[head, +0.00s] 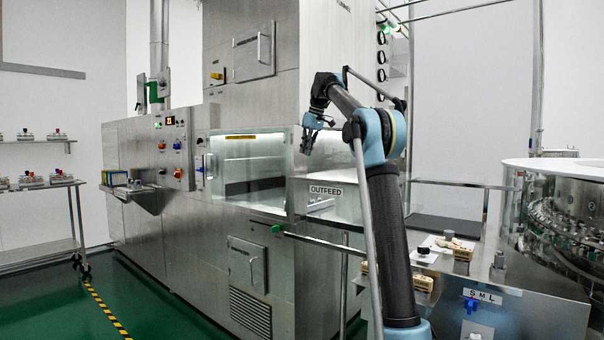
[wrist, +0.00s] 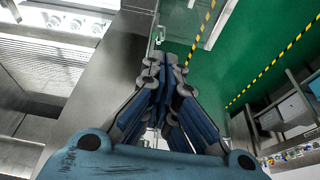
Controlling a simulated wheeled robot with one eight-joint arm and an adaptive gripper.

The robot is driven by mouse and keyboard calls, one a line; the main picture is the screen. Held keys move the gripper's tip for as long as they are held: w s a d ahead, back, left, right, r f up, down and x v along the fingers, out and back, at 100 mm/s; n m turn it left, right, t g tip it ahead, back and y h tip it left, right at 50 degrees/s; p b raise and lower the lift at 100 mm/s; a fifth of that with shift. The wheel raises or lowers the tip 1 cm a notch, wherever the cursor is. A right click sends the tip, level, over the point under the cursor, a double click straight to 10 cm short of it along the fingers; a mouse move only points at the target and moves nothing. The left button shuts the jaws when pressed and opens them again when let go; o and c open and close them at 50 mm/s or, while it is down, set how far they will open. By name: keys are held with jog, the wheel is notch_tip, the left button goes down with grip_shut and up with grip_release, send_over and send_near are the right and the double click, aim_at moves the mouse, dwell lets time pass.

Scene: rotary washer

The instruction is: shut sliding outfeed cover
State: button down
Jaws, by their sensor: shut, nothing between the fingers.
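The outfeed section of the steel washer carries an OUTFEED label (head: 325,190). Next to it, a clear window panel (head: 250,165) with a yellow strip along its top and a vertical handle (head: 208,166) at its left edge covers a lit chamber. I cannot tell for certain which panel is the sliding outfeed cover. My gripper (head: 308,142) is raised in front of the window's right end, above the label, with its fingers shut and empty. In the wrist view my gripper (wrist: 170,66) points past a steel machine face towards the green floor. I see no clear contact.
A control panel (head: 174,145) with buttons is left of the window. A green-tipped bar (head: 315,240) juts out below the outfeed. A bench (head: 510,300) with small wooden blocks and a round glass-sided machine (head: 565,200) stand at right. Green floor (head: 150,300) is open at left.

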jog(key=shift+w+a+r+x, duration=0.1)
jog(key=shift+w+x, duration=0.15)
jog(key=shift+x, duration=1.5)
jog(key=shift+w+a+r+x, duration=0.1)
jog(key=shift+w+x, duration=0.15)
jog(key=shift+x, duration=1.45)
jog(key=shift+w+a+r+x, duration=0.1)
jog(key=shift+w+x, duration=0.15)
jog(key=shift+x, duration=1.5)
jog(key=shift+s, duration=0.1)
